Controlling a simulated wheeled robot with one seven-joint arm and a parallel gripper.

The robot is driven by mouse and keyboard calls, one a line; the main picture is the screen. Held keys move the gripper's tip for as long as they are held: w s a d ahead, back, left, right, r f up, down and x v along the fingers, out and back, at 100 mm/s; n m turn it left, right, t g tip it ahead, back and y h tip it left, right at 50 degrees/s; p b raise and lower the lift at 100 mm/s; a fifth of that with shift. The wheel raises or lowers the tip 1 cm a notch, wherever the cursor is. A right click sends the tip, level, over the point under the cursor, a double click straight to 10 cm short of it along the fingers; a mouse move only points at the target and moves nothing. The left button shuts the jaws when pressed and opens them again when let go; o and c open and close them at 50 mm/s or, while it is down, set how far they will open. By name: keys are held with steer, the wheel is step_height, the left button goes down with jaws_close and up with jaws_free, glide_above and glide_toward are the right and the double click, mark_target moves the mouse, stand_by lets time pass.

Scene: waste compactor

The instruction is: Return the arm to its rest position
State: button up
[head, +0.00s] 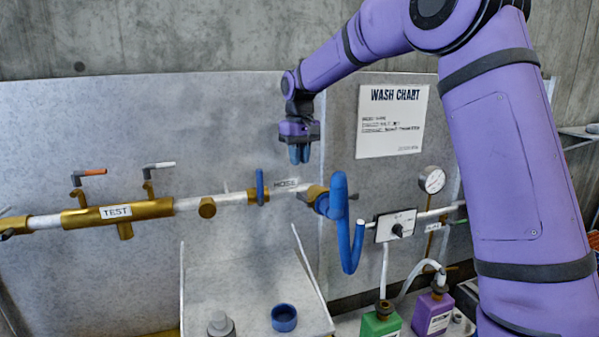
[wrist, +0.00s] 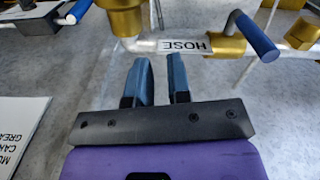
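My purple arm reaches in from the right of the head view. My gripper (head: 299,153) hangs pointing down in front of the grey panel, above the pipe with the HOSE label (head: 286,184). In the wrist view my gripper (wrist: 160,80) shows two blue fingers with a gap between them and nothing held. The HOSE label (wrist: 184,46) is beyond the fingertips there. A blue-handled valve (wrist: 256,36) is to the right of the label in that view.
A brass pipe with a TEST label (head: 116,211) runs along the panel at left. A blue hose (head: 343,220) hangs below my gripper. A tray (head: 245,290) holds a blue ring (head: 284,317). Green (head: 380,320) and purple (head: 433,312) bottles stand at lower right, and a gauge (head: 432,180) above.

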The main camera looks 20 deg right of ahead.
steer(key=shift+r, duration=0.4)
steer(key=s+d+r+t, duration=0.1)
steer(key=s+r, duration=0.2)
steer(key=s, duration=0.4)
steer(key=s+d+r+m+t, duration=0.1)
steer(key=s+r, duration=0.1)
steer(key=s, duration=0.5)
steer(key=s+d+r+t, duration=0.1)
steer(key=s+r, duration=0.2)
steer(key=s, duration=0.4)
steer(key=s+d+f+t, duration=0.1)
steer(key=s+f, duration=0.2)
steer(key=s, duration=0.7)
steer(key=s+d+f+m+t, duration=0.1)
steer(key=s+f, duration=0.2)
steer(key=s, duration=0.7)
steer(key=shift+d, duration=0.3)
steer(key=shift+s, duration=0.1)
